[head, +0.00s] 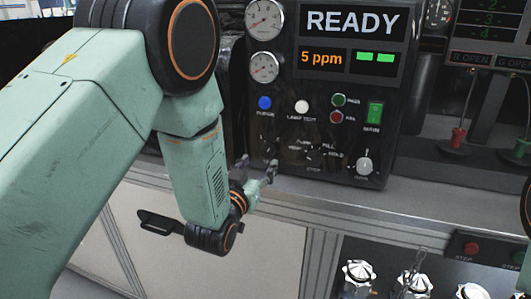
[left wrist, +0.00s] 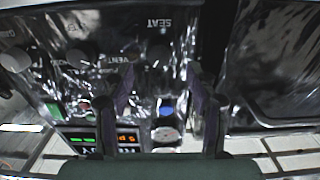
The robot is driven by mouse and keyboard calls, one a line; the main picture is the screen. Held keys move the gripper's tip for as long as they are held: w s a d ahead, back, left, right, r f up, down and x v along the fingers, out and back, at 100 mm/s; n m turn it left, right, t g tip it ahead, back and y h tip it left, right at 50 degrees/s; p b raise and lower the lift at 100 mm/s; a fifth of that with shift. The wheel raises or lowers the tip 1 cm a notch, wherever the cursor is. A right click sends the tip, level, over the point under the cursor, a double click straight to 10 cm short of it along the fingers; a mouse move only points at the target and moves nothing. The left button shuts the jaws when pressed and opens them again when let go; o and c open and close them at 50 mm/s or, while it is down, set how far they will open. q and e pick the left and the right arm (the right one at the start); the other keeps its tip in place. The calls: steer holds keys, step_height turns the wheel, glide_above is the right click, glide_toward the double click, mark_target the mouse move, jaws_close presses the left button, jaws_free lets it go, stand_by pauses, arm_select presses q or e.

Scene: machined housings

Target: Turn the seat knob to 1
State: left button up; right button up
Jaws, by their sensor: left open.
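The black test panel (head: 345,120) stands upright on the bench. My left gripper (head: 257,167) is in front of its lower left corner, with its two fingers apart and nothing between them. In the left wrist view the panel is upside down, and the seat knob (left wrist: 157,53) is a dark round shape by the SEAT label (left wrist: 160,23). It lies ahead between the fingers of my left gripper (left wrist: 162,72), which look apart from it. Its pointer setting is too dark to read. In the head view I cannot make out the seat knob. My right gripper is out of view.
The panel also carries a blue button (head: 265,103), a white button (head: 302,106), a middle selector knob (head: 314,155), a green switch (head: 374,113) and a pale-tipped control (head: 365,165). The display (head: 351,24) reads READY. Metal housings (head: 357,278) stand below right.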

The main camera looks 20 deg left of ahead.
mark_target(266, 153)
arm_select(q)
steer(key=w, duration=0.3)
steer(key=shift+w, duration=0.4)
steer(key=shift+w+d, duration=0.15)
steer(key=shift+w, duration=0.65)
steer(key=shift+s, duration=0.1)
steer(key=c, duration=1.1)
